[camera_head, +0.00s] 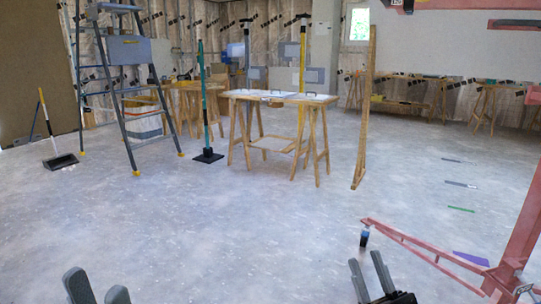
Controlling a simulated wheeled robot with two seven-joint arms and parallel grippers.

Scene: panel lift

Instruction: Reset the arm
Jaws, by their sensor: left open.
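My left gripper (97,280) shows at the bottom left, pointing up from the lower edge. Its two grey fingers are apart with bare floor between them. My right gripper (366,261) shows at the bottom, right of centre. Its dark fingers are apart with a gap between them and nothing in it. The arms behind both grippers are mostly out of the picture. The red panel lift (520,225) stands at the right, with a low leg (420,252) reaching left past my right gripper. A dark caster (364,238) is at that leg's end, just beyond the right fingers.
A trestle table (310,97) stands mid-room, with an upright wooden board (366,110) right of it. A stepladder (125,90), a green pole on a black base (207,155) and a dustpan (61,161) are at the left. The central floor (240,235) is clear.

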